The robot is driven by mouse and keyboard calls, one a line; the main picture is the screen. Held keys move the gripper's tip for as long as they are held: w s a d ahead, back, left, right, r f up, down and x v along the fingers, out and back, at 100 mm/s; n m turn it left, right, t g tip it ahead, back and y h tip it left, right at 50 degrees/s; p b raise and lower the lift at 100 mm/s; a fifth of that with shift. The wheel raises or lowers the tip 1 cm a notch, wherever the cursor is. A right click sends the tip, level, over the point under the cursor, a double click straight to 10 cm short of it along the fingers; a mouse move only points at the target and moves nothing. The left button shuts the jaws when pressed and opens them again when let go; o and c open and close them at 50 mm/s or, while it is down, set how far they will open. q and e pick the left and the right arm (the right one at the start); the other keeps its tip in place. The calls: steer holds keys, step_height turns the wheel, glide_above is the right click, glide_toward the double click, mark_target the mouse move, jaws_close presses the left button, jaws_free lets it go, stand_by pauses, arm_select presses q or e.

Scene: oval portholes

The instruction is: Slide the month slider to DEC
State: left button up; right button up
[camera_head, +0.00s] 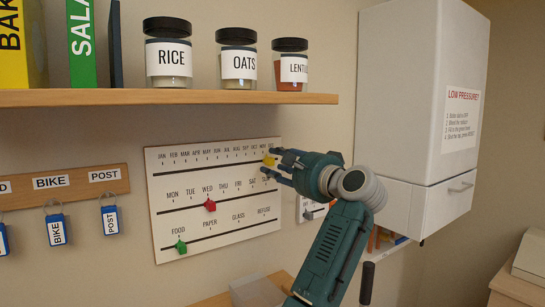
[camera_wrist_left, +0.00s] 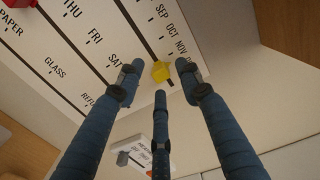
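The white slider board (camera_head: 165,240) hangs on the wall with three tracks. The month track's yellow slider (camera_head: 269,160) is near the right end, around NOV and DEC; its exact mark is hard to tell. My left gripper (camera_head: 268,168) is at this slider. In the left wrist view the yellow slider (camera_wrist_left: 160,71) lies between the three blue fingertips (camera_wrist_left: 159,76), which stand apart around it with gaps visible. The DEC label is partly hidden by a finger. The red slider (camera_head: 210,205) is at WED and the green slider (camera_head: 181,247) is at FOOD. My right gripper is not in view.
A wooden shelf (camera_head: 180,98) with jars and books is above the board. A white boiler cabinet (camera_head: 415,110) stands out on the right. Key hooks (camera_head: 75,182) hang on the left. A small white panel (camera_head: 311,208) sits right of the board, close to my arm.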

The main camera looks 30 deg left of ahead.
arm_select(q)
steer(key=shift+x, duration=0.85)
steer(key=shift+w+a, duration=0.1)
steer(key=shift+w, duration=0.1)
steer(key=c, duration=0.8)
jaws_close()
steer(key=shift+w+d+r+b, duration=0.1)
steer(key=shift+w+d+b, duration=0.3)
steer(key=shift+w+b, duration=0.4)
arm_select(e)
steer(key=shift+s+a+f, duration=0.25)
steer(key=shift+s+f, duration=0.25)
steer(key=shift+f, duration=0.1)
